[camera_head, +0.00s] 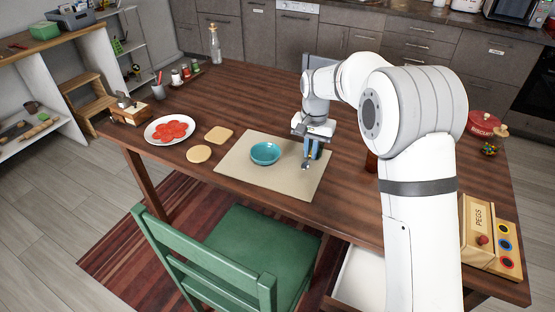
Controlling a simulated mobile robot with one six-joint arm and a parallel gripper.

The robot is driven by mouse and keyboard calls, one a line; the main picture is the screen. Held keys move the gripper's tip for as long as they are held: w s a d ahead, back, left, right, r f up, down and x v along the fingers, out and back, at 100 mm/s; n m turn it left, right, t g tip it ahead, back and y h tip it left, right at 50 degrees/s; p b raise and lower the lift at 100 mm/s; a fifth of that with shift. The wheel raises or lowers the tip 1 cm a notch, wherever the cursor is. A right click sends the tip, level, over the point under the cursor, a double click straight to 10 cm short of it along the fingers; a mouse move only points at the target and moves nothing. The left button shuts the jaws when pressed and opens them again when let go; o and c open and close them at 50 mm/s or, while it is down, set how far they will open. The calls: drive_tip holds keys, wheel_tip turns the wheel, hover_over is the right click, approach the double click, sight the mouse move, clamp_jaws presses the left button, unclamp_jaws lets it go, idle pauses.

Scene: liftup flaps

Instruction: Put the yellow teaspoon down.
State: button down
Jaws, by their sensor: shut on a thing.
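My gripper (311,152) is above the right part of the beige placemat (235,170), to the right of the turquoise bowl (265,153). It points down and is shut on a small spoon-like thing, the teaspoon (306,164), whose greyish rounded end shows at the fingertips. No yellow shows on it at this size, and the rest of it is hidden by the fingers. I cannot tell whether its end touches the placemat.
A plate with red slices (170,130) and two tan coasters (199,153) lie to the left. A red biscuit tin (487,124) and a pegs box (478,236) are at the right. A green chair (255,250) stands in front. The placemat's front strip is bare.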

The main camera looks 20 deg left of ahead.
sight(305, 180)
drive_tip(key=f, duration=0.9)
drive_tip(key=shift+a+f, duration=0.35)
drive_tip(key=shift+a, duration=0.05)
drive_tip(key=shift+f+b, duration=0.25)
drive_tip(key=shift+b, duration=0.05)
drive_tip(key=c, duration=1.5)
unclamp_jaws()
drive_tip(key=shift+r, duration=0.1)
